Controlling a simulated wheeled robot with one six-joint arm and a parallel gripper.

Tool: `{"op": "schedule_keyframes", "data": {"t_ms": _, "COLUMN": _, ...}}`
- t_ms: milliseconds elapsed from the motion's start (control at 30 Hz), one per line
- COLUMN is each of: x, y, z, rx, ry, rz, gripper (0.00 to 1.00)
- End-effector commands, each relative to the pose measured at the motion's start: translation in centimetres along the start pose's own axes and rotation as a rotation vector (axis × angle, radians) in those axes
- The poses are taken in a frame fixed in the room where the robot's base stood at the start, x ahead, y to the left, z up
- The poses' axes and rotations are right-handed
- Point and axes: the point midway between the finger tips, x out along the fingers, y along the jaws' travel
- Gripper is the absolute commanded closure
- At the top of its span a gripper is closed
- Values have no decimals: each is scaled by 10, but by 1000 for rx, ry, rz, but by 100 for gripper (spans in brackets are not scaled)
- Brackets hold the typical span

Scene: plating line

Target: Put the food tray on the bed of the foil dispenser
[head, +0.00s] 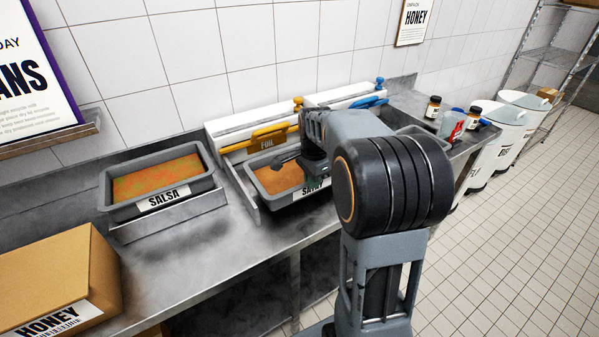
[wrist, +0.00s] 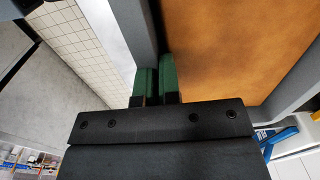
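The food tray (head: 276,202) is grey, filled with orange-brown food, with a white label on its front that is partly hidden. It sits at the bed of the foil dispenser (head: 228,128), in front of the yellow bar marked FOIL. The bed's left side guard (head: 236,184) shows beside it. I cannot tell whether the tray rests fully on the bed. My gripper (head: 314,172) is at the tray's right side. My arm hides the tray's right part.
A salsa tray (head: 118,208) stands to the left on a slanted stand. A honey box (head: 50,272) is at the front left. A second dispenser with a blue handle (head: 368,102) is to the right. Jars (head: 433,108) stand near the right end. Bare counter (head: 215,250) lies in front.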

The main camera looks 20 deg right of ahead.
Motion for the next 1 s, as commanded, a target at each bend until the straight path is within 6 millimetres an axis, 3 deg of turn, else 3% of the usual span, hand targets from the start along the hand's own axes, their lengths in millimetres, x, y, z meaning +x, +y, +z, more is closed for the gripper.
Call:
{"op": "schedule_keyframes", "data": {"t_ms": 100, "x": -2, "y": -28, "z": 0, "rx": -1, "ry": 0, "rz": -1, "gripper": 100}}
{"op": "schedule_keyframes", "data": {"t_ms": 300, "x": -2, "y": -55, "z": 0, "rx": 0, "ry": 1, "rz": -3, "gripper": 100}}
{"op": "schedule_keyframes", "data": {"t_ms": 667, "x": -1, "y": -73, "z": 0, "rx": 0, "ry": 0, "rz": -2, "gripper": 100}}
{"op": "schedule_keyframes", "data": {"t_ms": 900, "x": 30, "y": -70, "z": 0, "rx": 1, "ry": 0, "rz": 0, "gripper": 100}}
{"op": "schedule_keyframes", "data": {"t_ms": 1000, "x": 34, "y": -71, "z": -1, "rx": 1, "ry": 1, "rz": -3, "gripper": 100}}
